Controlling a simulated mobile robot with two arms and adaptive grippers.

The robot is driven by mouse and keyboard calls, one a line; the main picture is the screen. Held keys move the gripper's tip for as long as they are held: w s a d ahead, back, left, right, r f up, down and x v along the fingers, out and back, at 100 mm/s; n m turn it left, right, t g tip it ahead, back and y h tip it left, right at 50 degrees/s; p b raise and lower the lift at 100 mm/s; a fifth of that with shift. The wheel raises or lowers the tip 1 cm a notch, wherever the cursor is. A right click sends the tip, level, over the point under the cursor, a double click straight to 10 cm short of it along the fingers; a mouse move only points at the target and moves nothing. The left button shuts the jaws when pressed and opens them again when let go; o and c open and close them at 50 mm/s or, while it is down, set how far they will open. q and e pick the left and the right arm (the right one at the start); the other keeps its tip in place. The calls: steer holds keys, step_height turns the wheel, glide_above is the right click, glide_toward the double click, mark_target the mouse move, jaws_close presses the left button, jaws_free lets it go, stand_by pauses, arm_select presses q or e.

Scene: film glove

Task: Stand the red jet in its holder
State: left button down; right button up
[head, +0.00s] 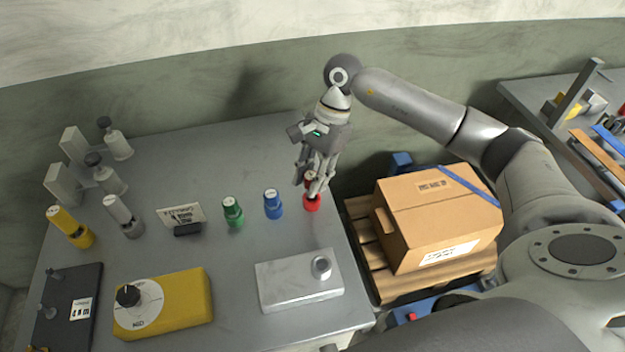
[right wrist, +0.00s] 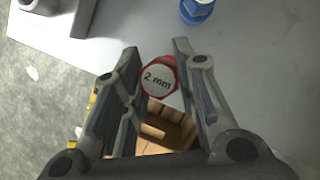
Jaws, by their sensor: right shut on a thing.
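The red jet (head: 312,203) stands upright near the right edge of the grey table, its lower part showing below my right gripper (head: 315,188). In the right wrist view its white top (right wrist: 158,78), marked "2 mm", lies between the two fingers of that gripper (right wrist: 155,52). The right gripper points down and is shut on the red jet. A silver block (head: 290,290) with a raised round socket (head: 321,266) lies nearer the front edge, and looks like the holder; the socket looks empty. My left gripper is not in view.
A blue jet (head: 273,204) and a green jet (head: 233,212) stand left of the red one. Further left are a small sign (head: 181,215), a grey jet (head: 123,216), a yellow jet (head: 70,227) and a yellow dial box (head: 180,302). A cardboard box (head: 435,215) sits beyond the table's right edge.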

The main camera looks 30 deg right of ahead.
steer(key=shift+w+d+f, duration=0.2)
steer(key=shift+f, duration=0.2)
step_height(320, 180, down, 2)
steer(key=shift+f+p, duration=0.25)
steer(key=shift+p, duration=0.3)
steer(key=shift+f, duration=0.3)
steer(key=shift+f, duration=0.1)
steer(key=shift+f+b, duration=0.1)
steer(key=shift+b, duration=0.2)
steer(key=o, duration=1)
steer(key=shift+o, duration=0.2)
